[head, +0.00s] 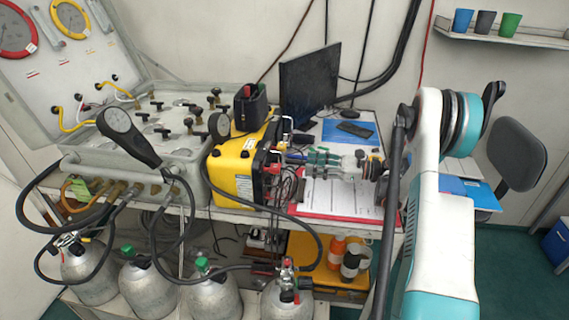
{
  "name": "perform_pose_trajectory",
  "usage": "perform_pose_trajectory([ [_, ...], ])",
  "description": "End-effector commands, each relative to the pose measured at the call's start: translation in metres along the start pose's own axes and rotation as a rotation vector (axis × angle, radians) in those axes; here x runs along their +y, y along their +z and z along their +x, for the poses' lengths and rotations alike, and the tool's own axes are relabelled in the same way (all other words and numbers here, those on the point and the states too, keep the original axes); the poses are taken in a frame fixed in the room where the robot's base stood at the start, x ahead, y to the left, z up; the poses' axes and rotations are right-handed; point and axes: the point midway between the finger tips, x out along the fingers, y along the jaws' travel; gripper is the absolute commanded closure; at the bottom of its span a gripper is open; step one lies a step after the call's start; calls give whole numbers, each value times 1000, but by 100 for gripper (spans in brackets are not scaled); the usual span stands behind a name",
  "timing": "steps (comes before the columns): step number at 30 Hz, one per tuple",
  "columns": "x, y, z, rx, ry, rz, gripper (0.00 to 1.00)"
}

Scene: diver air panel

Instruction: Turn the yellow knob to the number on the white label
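A yellow box (233,170) with a dark front panel stands on the bench, left of the middle. Its panel faces right and is seen nearly edge-on, with cables at it. I cannot make out a yellow knob there, and a small white label (244,187) on the box's side is too small to read. My gripper (292,157) reaches in from the right, its fingers pointing left at the panel, close to it. Whether it touches anything, and how far its fingers are apart, I cannot tell.
A grey valve panel (180,150) with black knobs and hoses fills the bench's left. A red-edged clipboard (340,197) lies below my gripper. A monitor (309,85) stands behind. Several gas cylinders (210,290) stand below in front. A chair (518,152) is at right.

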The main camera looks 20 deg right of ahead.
Motion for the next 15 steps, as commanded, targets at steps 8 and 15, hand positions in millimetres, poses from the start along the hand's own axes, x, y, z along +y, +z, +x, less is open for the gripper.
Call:
perform_pose_trajectory([
  [8, 1, -2, 57, -1, 3, 1, 60],
  [15, 0, -1, 91, -1, 1, 1, 60],
])
